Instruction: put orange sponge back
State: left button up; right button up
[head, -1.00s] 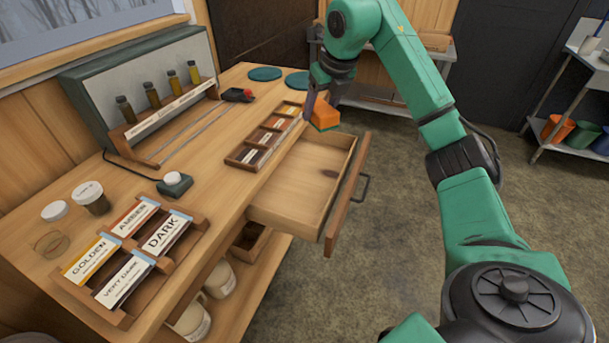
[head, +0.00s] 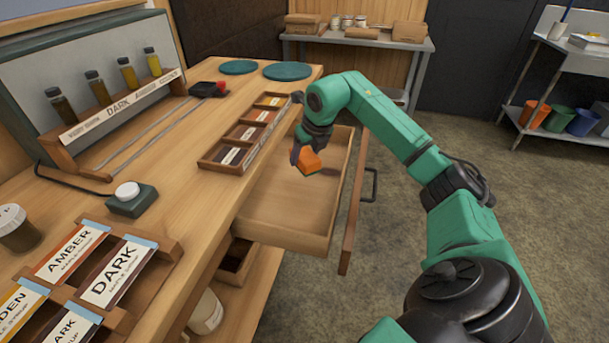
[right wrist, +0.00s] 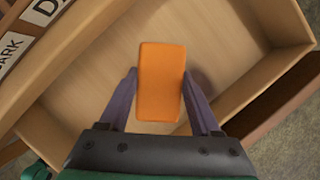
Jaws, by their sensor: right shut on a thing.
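The orange sponge (head: 307,162) is a small block with a thin green layer at its lower edge. My right gripper (head: 303,151) is shut on it and holds it over the open wooden drawer (head: 275,228). In the right wrist view the sponge (right wrist: 161,80) sits between the two fingers of the gripper (right wrist: 160,98), with the drawer floor (right wrist: 100,62) below it. I see nothing else in the drawer, though the sponge and gripper hide part of it. My left gripper is not in view.
A label rack (head: 245,133) lies on the bench beside the drawer. The drawer front (head: 353,205) with its dark handle (head: 374,185) sticks out over the floor. Sample bottles (head: 128,73) stand at the back left. Two teal discs (head: 287,71) lie at the bench's far end.

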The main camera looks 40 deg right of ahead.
aim_at(305, 181)
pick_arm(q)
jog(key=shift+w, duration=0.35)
pick_arm(e)
notch_tip(305, 181, down, 6)
jog(key=shift+r, duration=0.2)
jog(key=o, duration=1.3)
jog(key=v, duration=1.2)
jog(key=shift+a+r, duration=0.1)
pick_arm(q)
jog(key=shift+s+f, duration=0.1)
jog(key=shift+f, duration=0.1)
